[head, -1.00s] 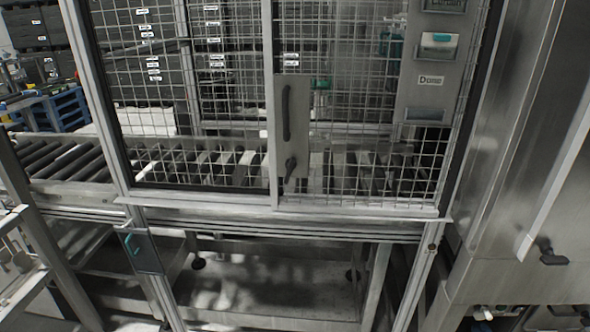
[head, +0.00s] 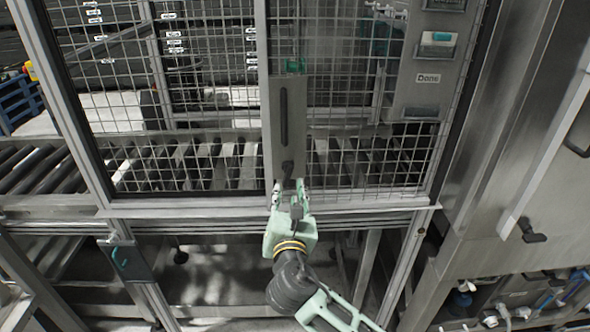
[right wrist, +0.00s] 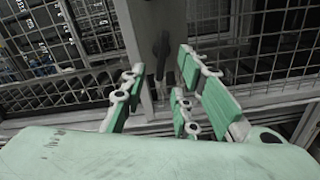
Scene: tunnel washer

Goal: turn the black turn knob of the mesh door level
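The black turn knob (head: 287,170) sits low on a grey plate (head: 294,130) of the mesh door (head: 350,105), below a long black vertical handle (head: 283,118). Its lever appears to point down, upright rather than level; its lower end is partly hidden by my gripper. My right gripper (head: 290,188) is just below and in front of the knob, fingers pointing up at it. In the right wrist view, its green fingers (right wrist: 162,72) are spread apart, with the dark knob (right wrist: 161,52) beyond and between their tips. I cannot tell whether they touch. My left gripper is not in view.
A metal frame rail (head: 350,208) runs under the door, close to my right gripper. Steel machine panels (head: 510,150) with a small black latch (head: 531,231) stand at the right. A roller conveyor (head: 45,170) lies behind the mesh and at the left.

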